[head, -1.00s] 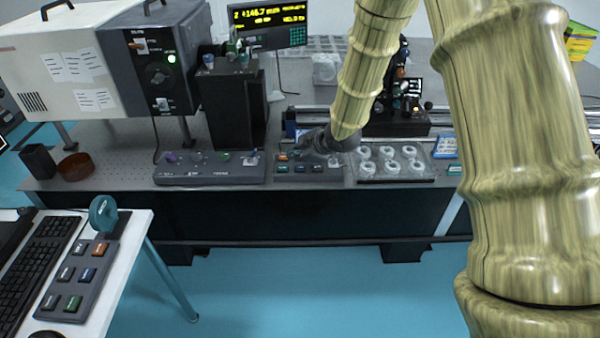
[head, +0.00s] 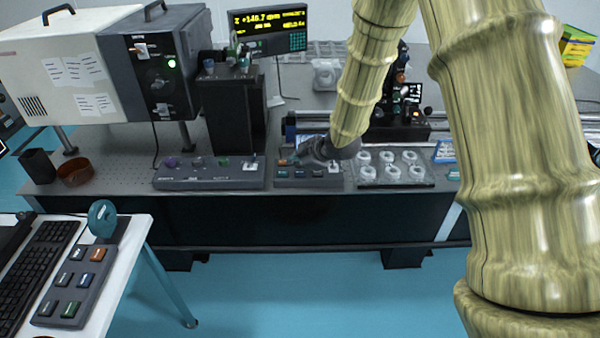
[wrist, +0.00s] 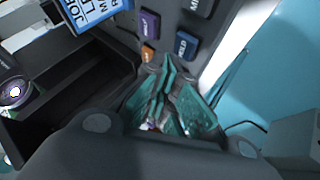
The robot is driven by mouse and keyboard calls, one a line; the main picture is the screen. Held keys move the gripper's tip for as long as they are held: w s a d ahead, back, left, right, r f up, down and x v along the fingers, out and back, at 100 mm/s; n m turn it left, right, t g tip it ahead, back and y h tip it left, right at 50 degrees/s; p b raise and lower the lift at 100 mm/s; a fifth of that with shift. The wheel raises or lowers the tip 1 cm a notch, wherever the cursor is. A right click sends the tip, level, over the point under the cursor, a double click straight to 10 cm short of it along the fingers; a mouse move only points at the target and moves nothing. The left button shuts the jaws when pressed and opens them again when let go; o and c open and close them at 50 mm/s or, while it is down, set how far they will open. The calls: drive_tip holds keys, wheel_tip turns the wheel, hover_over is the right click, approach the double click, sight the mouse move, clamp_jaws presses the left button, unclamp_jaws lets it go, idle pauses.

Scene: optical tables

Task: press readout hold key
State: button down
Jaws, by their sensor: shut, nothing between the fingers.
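The readout (head: 267,30) is a dark display with yellow digits at the back of the optical table. A small grey key panel (head: 308,183) lies at the table's front edge, with an orange key and several dark blue keys. My gripper (head: 290,161) is low over this panel, its fingertips at the orange key. In the wrist view my shut teal fingers (wrist: 168,62) point at the panel, close to the orange key (wrist: 148,53). A purple key (wrist: 150,23) and a dark key (wrist: 185,45) lie beyond. I cannot tell which key is hold, or whether the tips touch one.
A wider control panel (head: 209,179) is left of the key panel, and a tray of white round parts (head: 393,184) is right of it. A black tower (head: 234,115) stands behind. A side desk with another key block (head: 72,285) is at the lower left.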

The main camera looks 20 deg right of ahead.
sight(298, 174)
drive_tip(key=shift+f, duration=0.25)
idle(0.4)
drive_tip(key=shift+f, duration=0.2)
drive_tip(key=shift+f+b, duration=0.35)
drive_tip(key=shift+f, duration=0.05)
idle(0.9)
drive_tip(key=shift+r, duration=0.15)
drive_tip(key=shift+r+p, duration=0.7)
drive_tip(key=shift+p, duration=0.1)
drive_tip(key=shift+r, duration=0.1)
drive_tip(key=shift+r+p, duration=2.05)
drive_tip(key=shift+r, duration=0.4)
drive_tip(key=shift+f, duration=0.15)
